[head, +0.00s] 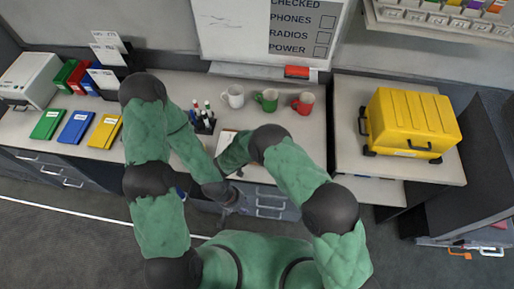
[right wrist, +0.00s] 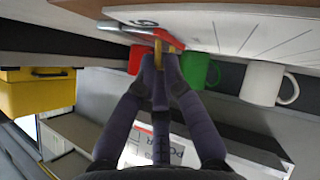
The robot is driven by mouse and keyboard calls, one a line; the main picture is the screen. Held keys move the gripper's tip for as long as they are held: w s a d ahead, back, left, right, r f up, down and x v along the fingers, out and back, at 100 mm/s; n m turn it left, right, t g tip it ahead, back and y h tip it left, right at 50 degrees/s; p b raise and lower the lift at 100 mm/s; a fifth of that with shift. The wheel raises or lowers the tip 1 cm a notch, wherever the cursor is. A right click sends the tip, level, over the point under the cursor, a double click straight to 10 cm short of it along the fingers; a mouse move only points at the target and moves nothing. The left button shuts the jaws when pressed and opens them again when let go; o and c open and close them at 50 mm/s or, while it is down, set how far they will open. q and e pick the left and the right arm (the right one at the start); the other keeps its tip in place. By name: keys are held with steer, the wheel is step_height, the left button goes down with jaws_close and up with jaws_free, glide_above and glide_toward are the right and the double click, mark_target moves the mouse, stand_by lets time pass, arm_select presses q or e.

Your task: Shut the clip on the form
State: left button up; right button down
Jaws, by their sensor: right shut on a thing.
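The form (right wrist: 225,28) is a white sheet with printed lines in the right wrist view; in the head view a pale part of it (head: 226,140) shows between my forearms. The clip (right wrist: 168,38) has red parts and a silver bar at the edge of the form. My right gripper (right wrist: 158,62) is shut on the clip, with a yellow-orange piece at its fingertips; these cover part of the clip. In the head view my right forearm hides this grip. My left gripper (head: 234,203) hangs before the drawers, away from the form; its fingers are too small to read.
A pen holder (head: 203,122) stands just left of the form. White (head: 234,96), green (head: 268,99) and red (head: 304,102) mugs stand behind it. Green, blue and yellow binders lie at left. A yellow case (head: 412,122) sits on the right counter.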

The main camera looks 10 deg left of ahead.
steer(key=shift+s+f, duration=0.25)
steer(key=shift+f, duration=0.1)
steer(key=c, duration=1.4)
jaws_free()
steer(key=shift+c, duration=0.2)
steer(key=shift+w, duration=0.1)
steer(key=shift+r, duration=0.15)
steer(key=shift+w+r, duration=0.1)
steer(key=shift+r, duration=0.1)
step_height(320, 180, up, 10)
steer(key=shift+f, duration=0.25)
steer(key=shift+a, duration=0.1)
